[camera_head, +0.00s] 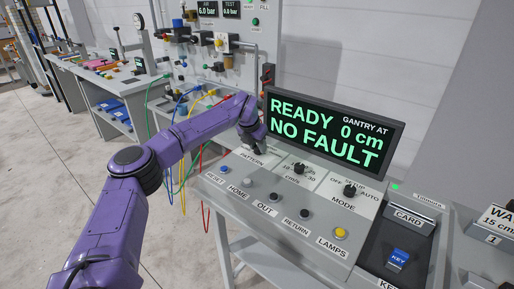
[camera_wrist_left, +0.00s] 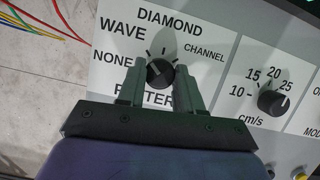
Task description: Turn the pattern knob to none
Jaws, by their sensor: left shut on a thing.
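The pattern knob (camera_wrist_left: 160,72) is a small black dial on a pale panel, with NONE, WAVE, DIAMOND and CHANNEL printed around it. My left gripper (camera_wrist_left: 159,77) is shut on the knob, one grey finger at each side. A light mark shows on the knob's upper left, but I cannot tell surely which label it points to. In the head view my left gripper (camera_head: 257,149) reaches down to the PATTERN part of the console and hides most of the knob. My right gripper is not in view.
The cm/s knob (camera_head: 299,169) and MODE knob (camera_head: 350,189) sit to the right on the console. Several push buttons line its front, including a yellow LAMPS button (camera_head: 340,232). The screen (camera_head: 328,130) behind reads READY, NO FAULT, gantry at 0 cm.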

